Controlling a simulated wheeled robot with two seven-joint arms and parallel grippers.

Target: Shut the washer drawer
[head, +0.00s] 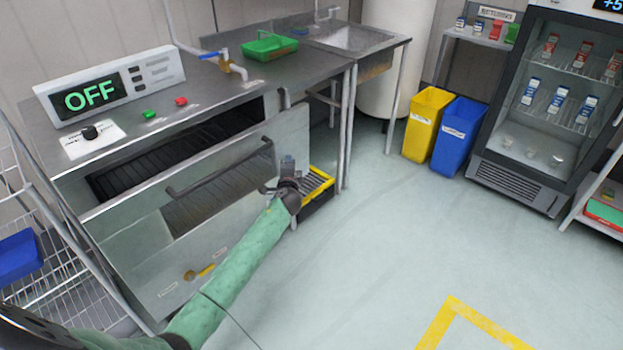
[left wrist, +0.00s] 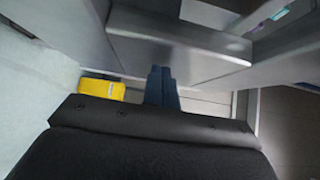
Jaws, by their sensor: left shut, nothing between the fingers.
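The washer (head: 150,122) is a steel machine at the left with an "OFF" display (head: 95,97) on top. Its wide grey drawer front (head: 290,130) stands out from the body, and a dark gap (head: 110,180) shows behind its top edge, so the drawer is open. A long bar handle (head: 215,168) runs across the front. My left gripper (head: 287,163) is shut and empty, in front of the drawer front near its right end, right of the handle. In the left wrist view its blue-grey fingers (left wrist: 161,86) are together. I cannot tell whether they touch the front. My right gripper is out of view.
A yellow-and-black crate (head: 318,183) stands low just right of the drawer. Yellow (head: 425,122) and blue (head: 458,135) bins and a glass-door fridge (head: 545,110) stand at the right. A wire rack (head: 60,270) is at the left. The middle floor is clear.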

